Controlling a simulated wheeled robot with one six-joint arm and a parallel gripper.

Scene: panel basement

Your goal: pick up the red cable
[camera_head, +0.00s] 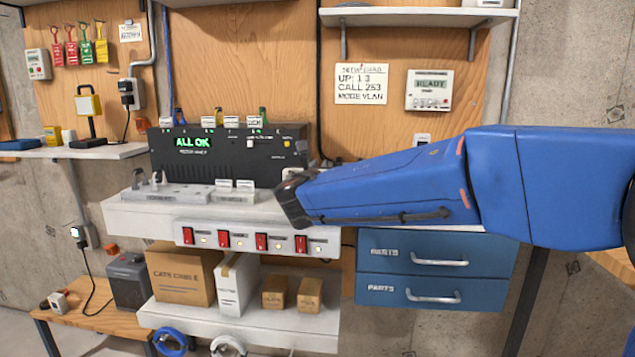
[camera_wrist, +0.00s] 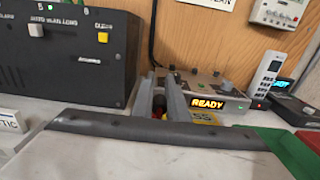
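I cannot make out a whole red cable in either view. In the wrist view a small dark red patch shows low between and beside the fingers, too small to identify. My gripper (camera_wrist: 161,82) shows there as two grey fingers close together, pointing at the back of the bench; whether they grip anything is unclear. In the head view my blue arm reaches in from the right, and its dark end is over the right end of the white shelf (camera_head: 130,217), hiding what lies behind it.
A black switch box (camera_head: 228,170) reading "ALL OK" stands left of my gripper. A small "READY" device (camera_wrist: 222,103) and a handheld unit (camera_wrist: 266,78) stand beyond the fingers. A red-switch power strip (camera_head: 212,239) runs below the shelf. Blue drawers (camera_head: 390,266) are beneath my arm.

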